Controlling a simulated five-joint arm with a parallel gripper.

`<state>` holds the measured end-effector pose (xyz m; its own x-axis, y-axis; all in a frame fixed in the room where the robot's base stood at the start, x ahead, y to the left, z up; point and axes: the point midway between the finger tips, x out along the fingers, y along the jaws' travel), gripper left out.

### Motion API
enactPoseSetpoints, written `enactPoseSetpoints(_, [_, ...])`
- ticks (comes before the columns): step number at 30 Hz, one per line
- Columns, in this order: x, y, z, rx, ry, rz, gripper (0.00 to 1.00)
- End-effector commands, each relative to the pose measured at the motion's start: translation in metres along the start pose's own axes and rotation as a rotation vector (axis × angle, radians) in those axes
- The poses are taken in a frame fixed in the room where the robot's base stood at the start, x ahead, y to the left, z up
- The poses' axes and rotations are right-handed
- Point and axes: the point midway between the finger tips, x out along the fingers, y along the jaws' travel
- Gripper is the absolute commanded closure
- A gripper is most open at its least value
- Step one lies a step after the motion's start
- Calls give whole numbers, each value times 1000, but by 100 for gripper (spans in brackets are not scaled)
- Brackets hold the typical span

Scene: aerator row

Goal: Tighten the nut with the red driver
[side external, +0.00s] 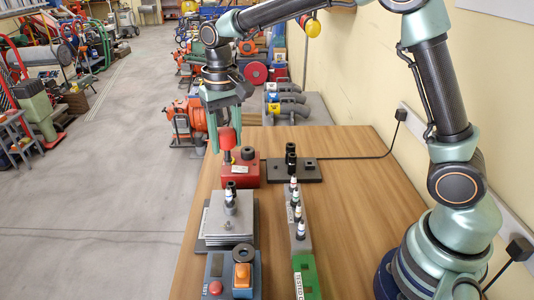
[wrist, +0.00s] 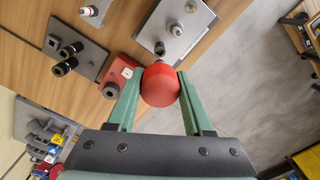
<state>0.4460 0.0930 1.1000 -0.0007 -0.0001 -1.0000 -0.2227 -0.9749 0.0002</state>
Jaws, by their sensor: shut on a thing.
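The red driver (side external: 227,138) has a rounded red handle; in the wrist view the handle (wrist: 160,86) sits between my two green fingers. A grey plate stack (side external: 229,229) nearer the side camera carries a pale fitting (side external: 229,199) and a dark one (side external: 232,186). Which part is the nut is too small to tell.
A black base (side external: 310,172) with black sockets (side external: 291,156) stands right of the red block. A grey rail (side external: 299,243) holds several pale fittings, with a green end (side external: 307,283). A box with an orange button (side external: 242,275) is in front.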

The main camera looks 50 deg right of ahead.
Motion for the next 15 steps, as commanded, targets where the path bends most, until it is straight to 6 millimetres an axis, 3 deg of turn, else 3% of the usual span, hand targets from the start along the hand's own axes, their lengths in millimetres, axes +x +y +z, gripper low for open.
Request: enactPoseSetpoints(15, [44, 0, 0, 0, 0, 0, 100])
